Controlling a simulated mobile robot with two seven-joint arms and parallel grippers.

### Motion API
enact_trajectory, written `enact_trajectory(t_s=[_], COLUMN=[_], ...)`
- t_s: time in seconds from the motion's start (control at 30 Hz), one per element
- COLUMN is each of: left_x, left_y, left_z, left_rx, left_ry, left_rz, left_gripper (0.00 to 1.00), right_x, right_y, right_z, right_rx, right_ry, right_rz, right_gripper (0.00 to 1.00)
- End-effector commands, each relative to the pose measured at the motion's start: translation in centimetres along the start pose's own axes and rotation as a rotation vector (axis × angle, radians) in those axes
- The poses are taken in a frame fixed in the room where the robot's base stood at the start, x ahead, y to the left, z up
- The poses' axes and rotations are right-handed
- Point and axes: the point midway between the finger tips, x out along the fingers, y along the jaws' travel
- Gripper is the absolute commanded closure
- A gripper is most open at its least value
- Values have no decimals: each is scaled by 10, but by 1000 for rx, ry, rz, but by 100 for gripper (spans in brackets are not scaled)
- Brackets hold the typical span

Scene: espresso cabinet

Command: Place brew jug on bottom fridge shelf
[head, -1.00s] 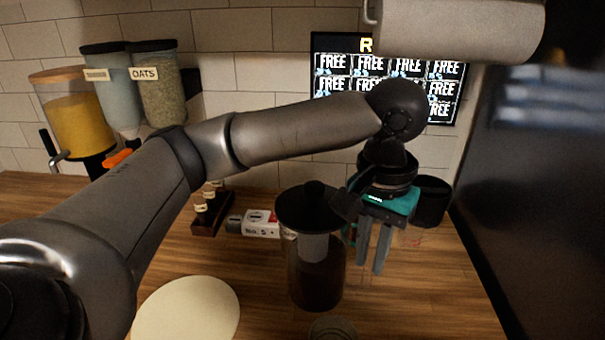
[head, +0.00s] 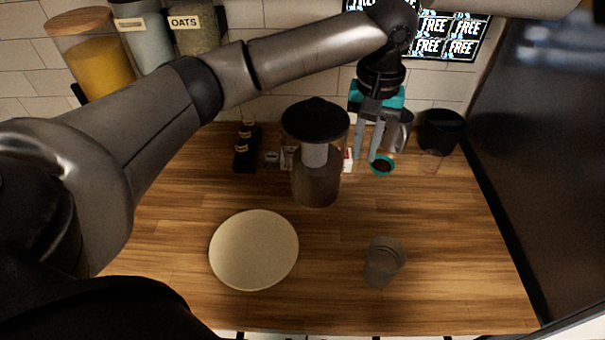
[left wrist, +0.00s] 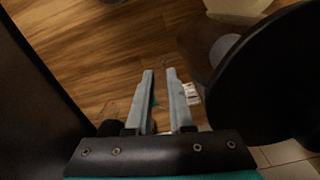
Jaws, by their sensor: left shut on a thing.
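The brew jug (head: 316,186), a dark see-through cylinder with a black lid, is upright over the middle of the counter. I cannot tell whether its base touches the wood. My left gripper (head: 366,157) points down at the jug's right side and is shut on it; the exact grip spot is unclear. In the left wrist view the black lid (left wrist: 265,75) fills the right side beside the grey fingers (left wrist: 161,72). No fridge shelf shows. My right gripper is out of view.
A round cream board (head: 254,250) and a clear glass (head: 383,262) are on the counter's front part. Behind the jug stand a dark bottle rack (head: 245,150) and small boxes. A black container (head: 440,130) is at back right. A tall dark panel (head: 545,150) borders the right.

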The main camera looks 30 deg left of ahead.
Motion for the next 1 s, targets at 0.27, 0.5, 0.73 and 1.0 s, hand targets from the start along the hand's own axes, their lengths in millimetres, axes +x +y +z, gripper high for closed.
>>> enact_trajectory(t_s=[0.27, 0.5, 0.73, 1.0], left_x=[41, 66, 94, 96], left_y=[-1, -1, 0, 0], left_z=[0, 0, 0, 0], left_rx=[-3, -2, -1, -1], left_ry=[-1, 0, 0, 2], left_rz=[-3, -4, -2, -1], left_gripper=[100, 100, 100, 100], right_x=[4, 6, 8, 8], right_y=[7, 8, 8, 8], right_z=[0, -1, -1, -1], right_rx=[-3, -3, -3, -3], right_ry=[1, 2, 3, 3], right_rz=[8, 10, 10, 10], right_gripper=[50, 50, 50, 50])
